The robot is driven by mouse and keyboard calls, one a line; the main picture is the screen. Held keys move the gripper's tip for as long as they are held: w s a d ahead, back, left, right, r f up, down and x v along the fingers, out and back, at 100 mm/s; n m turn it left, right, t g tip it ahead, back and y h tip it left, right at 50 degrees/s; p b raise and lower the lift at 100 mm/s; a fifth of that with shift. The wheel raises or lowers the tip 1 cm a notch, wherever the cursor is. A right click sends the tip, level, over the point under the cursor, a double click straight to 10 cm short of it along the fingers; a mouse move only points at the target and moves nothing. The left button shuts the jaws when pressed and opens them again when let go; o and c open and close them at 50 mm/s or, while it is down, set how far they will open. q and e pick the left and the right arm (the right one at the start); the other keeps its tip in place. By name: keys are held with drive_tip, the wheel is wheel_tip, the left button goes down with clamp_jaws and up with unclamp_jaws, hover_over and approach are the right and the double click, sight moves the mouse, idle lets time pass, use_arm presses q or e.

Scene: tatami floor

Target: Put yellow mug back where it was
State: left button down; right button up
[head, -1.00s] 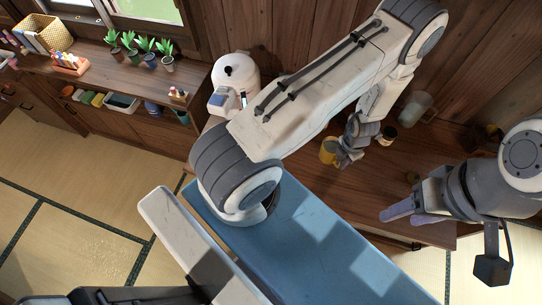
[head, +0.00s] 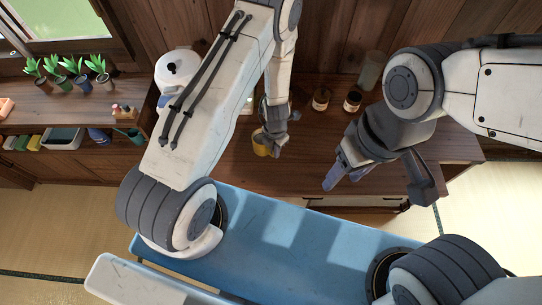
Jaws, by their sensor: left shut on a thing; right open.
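The yellow mug (head: 260,143) is in the head view, at the front part of the wooden counter (head: 226,172). My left gripper (head: 272,147) is shut on the mug and partly covers its right side. I cannot tell whether the mug touches the counter or is held just above it. My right gripper (head: 342,176) is open and empty, over the counter to the right of the mug.
Two small dark jars (head: 320,99) and (head: 353,101) and a clear glass jar (head: 371,70) stand at the back of the counter. A white rounded appliance (head: 178,68) is at the back left. Potted plants (head: 72,68) line the left shelf. The counter between the mug and the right gripper is clear.

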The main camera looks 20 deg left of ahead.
use_arm(q)
drive_tip(key=shift+f+b, duration=0.6)
drive_tip(key=shift+f, duration=0.65)
drive_tip(key=c, duration=1)
unclamp_jaws()
use_arm(e)
drive_tip(key=shift+a+f, duration=0.25)
drive_tip(key=shift+f, duration=0.8)
use_arm(q)
drive_tip(key=shift+r, duration=0.1)
